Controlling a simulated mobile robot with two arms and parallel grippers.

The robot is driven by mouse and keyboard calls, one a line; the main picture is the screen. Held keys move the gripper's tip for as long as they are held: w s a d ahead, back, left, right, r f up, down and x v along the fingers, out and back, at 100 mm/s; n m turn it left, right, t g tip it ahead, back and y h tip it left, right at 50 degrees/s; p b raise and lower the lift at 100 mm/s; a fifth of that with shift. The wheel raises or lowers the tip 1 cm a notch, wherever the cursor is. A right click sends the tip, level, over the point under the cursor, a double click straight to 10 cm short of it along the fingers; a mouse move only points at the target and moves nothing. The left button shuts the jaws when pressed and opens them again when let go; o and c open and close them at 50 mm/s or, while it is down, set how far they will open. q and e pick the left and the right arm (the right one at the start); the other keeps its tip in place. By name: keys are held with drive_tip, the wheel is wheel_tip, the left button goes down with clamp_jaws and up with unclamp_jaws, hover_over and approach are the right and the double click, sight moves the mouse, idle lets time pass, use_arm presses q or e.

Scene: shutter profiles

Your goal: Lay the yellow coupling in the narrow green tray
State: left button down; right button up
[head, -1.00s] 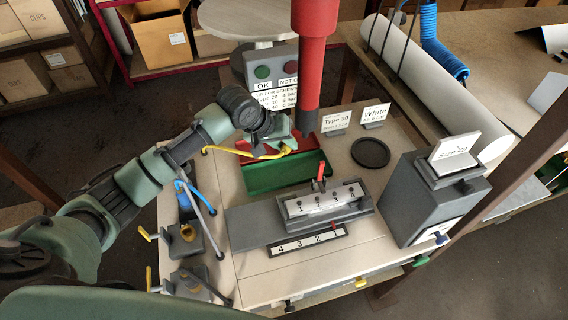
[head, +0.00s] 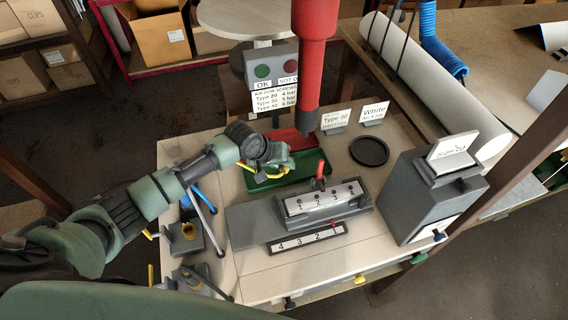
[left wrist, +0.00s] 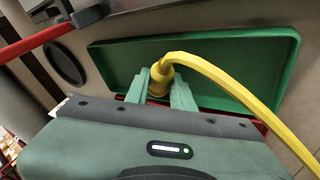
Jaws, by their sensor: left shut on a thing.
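The narrow green tray (head: 312,178) lies on the workbench behind the grey fixture in the head view. In the left wrist view the tray (left wrist: 285,62) spans the picture beyond my fingers. My left gripper (head: 272,173) is over the left part of the tray. In the left wrist view its two fingers (left wrist: 160,88) are shut on the yellow coupling (left wrist: 158,82). A yellow hose (left wrist: 240,88) curves away from the coupling to the lower right. Whether the coupling touches the tray floor is not clear. My right gripper is not in view.
A red tray (head: 300,138) sits just behind the green one. A red vertical column (head: 308,70) hangs close to my left gripper. A grey numbered fixture (head: 325,203) stands in front, and a black round disc (head: 369,151) lies to the right.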

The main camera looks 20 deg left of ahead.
use_arm(q)
drive_tip(key=c, duration=1.2)
unclamp_jaws()
drive_tip(key=shift+f, duration=0.1)
drive_tip(key=shift+s+a+r, duration=0.2)
drive_tip(key=shift+r, duration=0.35)
drive_tip(key=v, duration=1.1)
drive_tip(key=shift+b, duration=0.3)
